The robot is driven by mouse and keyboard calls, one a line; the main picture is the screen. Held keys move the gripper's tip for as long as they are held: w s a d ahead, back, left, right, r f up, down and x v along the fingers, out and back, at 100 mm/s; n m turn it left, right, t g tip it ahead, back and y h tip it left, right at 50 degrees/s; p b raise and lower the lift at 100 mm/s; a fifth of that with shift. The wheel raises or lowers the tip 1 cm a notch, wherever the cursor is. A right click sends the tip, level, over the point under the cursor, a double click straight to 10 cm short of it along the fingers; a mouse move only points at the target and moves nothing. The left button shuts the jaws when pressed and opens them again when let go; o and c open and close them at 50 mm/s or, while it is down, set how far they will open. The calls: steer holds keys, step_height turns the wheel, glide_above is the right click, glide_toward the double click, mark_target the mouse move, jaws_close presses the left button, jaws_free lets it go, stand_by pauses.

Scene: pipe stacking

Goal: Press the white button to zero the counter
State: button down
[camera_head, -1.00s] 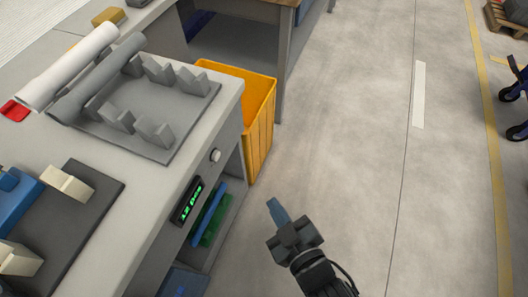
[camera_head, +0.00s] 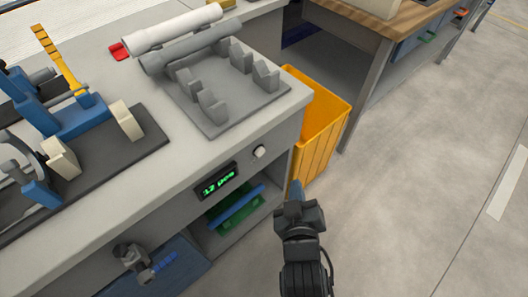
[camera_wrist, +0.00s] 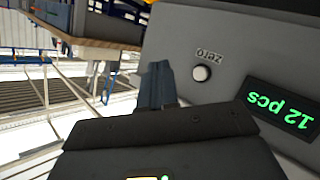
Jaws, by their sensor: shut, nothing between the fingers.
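The white button (camera_head: 260,151) is a small round knob on the front face of the grey workbench. The black counter display (camera_head: 217,181) is left of it and reads "12 pcs" in green. In the wrist view the button (camera_wrist: 201,73) sits under the word "zero", and the display (camera_wrist: 282,104) is to its right, upside down. My gripper (camera_head: 296,190) is shut and empty, in front of the bench and to the lower right of the button. In the wrist view its blue-grey fingertips (camera_wrist: 157,79) are left of the button, apart from it.
A yellow bin (camera_head: 323,125) stands just right of the bench, close behind my gripper. On the bench top (camera_head: 160,189) are a grey pipe rack (camera_head: 238,117), a white pipe (camera_head: 172,29) and a grey pipe. A shelf below the display holds blue and green items. Floor at right is clear.

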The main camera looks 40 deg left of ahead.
mark_target(260, 152)
steer(key=a+b, duration=0.6)
steer(key=a, duration=0.2)
steer(key=shift+w+a+b, duration=0.35)
steer(key=shift+a+b, duration=0.05)
steer(key=shift+a, duration=0.1)
stand_by(1.7)
steer(key=shift+a, duration=0.3)
steer(key=shift+a+b, duration=0.45)
steer(key=shift+b, duration=0.05)
stand_by(0.6)
steer(key=shift+d, duration=0.1)
steer(key=shift+d+p, duration=0.6)
steer(key=shift+d, duration=0.15)
